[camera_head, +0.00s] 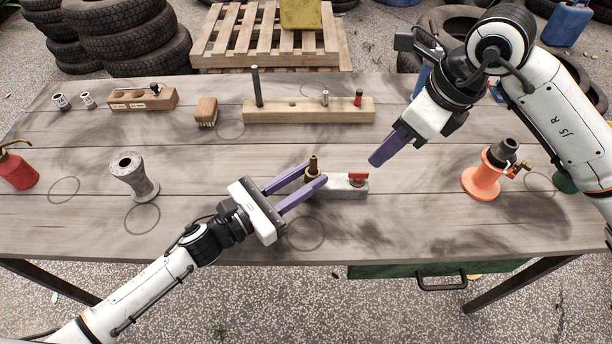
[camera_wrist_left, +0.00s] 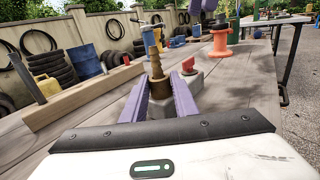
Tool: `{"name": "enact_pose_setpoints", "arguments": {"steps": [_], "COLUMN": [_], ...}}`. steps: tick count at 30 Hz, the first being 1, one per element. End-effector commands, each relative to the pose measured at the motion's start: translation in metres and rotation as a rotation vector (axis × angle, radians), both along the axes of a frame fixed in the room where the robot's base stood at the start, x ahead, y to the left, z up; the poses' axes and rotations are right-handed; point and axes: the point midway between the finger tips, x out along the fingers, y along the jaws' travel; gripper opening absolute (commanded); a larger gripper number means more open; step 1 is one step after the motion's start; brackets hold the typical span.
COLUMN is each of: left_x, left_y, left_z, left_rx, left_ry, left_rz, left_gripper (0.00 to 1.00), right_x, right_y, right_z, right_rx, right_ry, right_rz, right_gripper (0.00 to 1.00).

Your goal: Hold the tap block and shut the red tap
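The tap block (camera_head: 340,190) is a grey block on the table, with an upright brass fitting (camera_head: 313,168) at its left end and a red tap (camera_head: 358,177) at its right end. The wrist view also shows the brass fitting (camera_wrist_left: 156,62) and the red tap (camera_wrist_left: 188,66). My left gripper (camera_head: 324,173) has its purple fingers on either side of the brass fitting; whether they press on it I cannot tell. My right gripper (camera_head: 377,160) is above and right of the red tap, apart from it. Its fingers overlap in view, so their opening is unclear.
A wooden rail with posts (camera_head: 300,111) lies behind the block. An orange stand (camera_head: 482,181) is at right, a grey spool (camera_head: 133,178) at left. A red oil can (camera_head: 18,171) is at the far left. The tabletop in front of the block is clear.

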Motion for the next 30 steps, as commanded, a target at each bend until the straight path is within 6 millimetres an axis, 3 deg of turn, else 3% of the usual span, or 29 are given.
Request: {"name": "enact_pose_setpoints", "arguments": {"steps": [2,6,11,22,30], "left_x": [0.0,0.0,0.0,0.0,0.0], "left_y": [0.0,0.0,0.0,0.0,0.001], "left_z": [0.0,0.0,0.0,0.0,0.0], "left_rx": [0.0,0.0,0.001,0.001,0.001], "left_ry": [0.0,0.0,-0.001,-0.001,-0.001], "left_rz": [0.0,0.0,0.0,0.0,0.0], "left_gripper": [0.0,0.0,0.0,0.0,0.0], "right_x": [0.0,0.001,0.006,0.021,0.024], "right_y": [0.0,0.002,0.013,0.034,0.035], "right_z": [0.0,0.001,0.003,0.02,0.02], "right_rx": [0.0,0.0,-0.011,-0.139,-0.18], "right_ry": [0.0,0.012,0.098,0.299,0.318], "right_rz": [0.0,-0.019,-0.164,-0.757,-0.925], "right_gripper": [0.31,0.52,0.52,0.52,0.52]}}
